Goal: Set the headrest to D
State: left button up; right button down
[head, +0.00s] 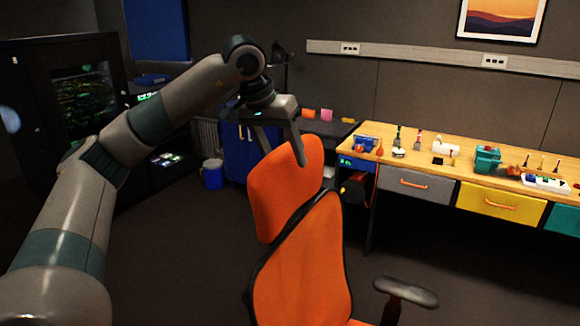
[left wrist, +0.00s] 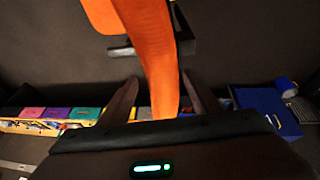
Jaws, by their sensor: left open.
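The orange headrest (head: 282,195) stands above the orange backrest (head: 305,262) of an office chair in the head view. My left gripper (head: 284,158) reaches down over the top of the headrest, with its fingers apart. In the left wrist view the headrest (left wrist: 150,45) runs between the two open fingers (left wrist: 160,76), with a gap visible on each side. I cannot tell whether either finger touches it. No letter marks or D show on the chair in these views. My right gripper is not in view.
A wooden workbench (head: 449,158) with tools and coloured drawers stands to the right behind the chair. A chair armrest (head: 406,292) sticks out at lower right. A blue bin (head: 213,174) and dark cabinets stand at left. The floor between the bin and chair looks clear.

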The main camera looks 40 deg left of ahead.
pick_arm(q)
jog(key=p+x, duration=0.1)
jog(key=x, duration=0.3)
jog(key=shift+x, duration=0.8)
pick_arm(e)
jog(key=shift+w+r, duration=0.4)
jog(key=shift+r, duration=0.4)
